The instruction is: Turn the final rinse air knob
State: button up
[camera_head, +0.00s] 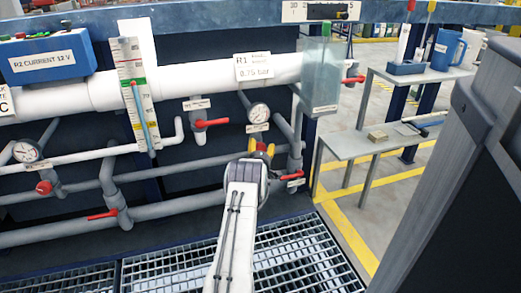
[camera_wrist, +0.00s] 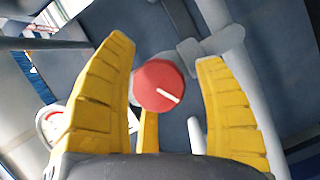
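A round red knob (camera_wrist: 158,86) with a white pointer line shows in the wrist view, between the yellow fingers of my gripper (camera_wrist: 165,72). No label naming the knob is readable.
Another red knob (camera_head: 43,187) sits below the left gauge (camera_head: 27,151). Red lever handles (camera_head: 211,122) stick out from the pipes nearby, one (camera_head: 291,176) just right of my gripper. A clear panel (camera_head: 322,75) hangs at the right. Grating (camera_head: 180,270) covers the floor below.

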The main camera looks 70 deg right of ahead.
jog(key=shift+o, duration=0.5)
jog(key=shift+a+r, duration=0.1)
jog(key=v, duration=1.1)
jog(key=shift+a, duration=0.4)
jog(key=shift+s, duration=0.1)
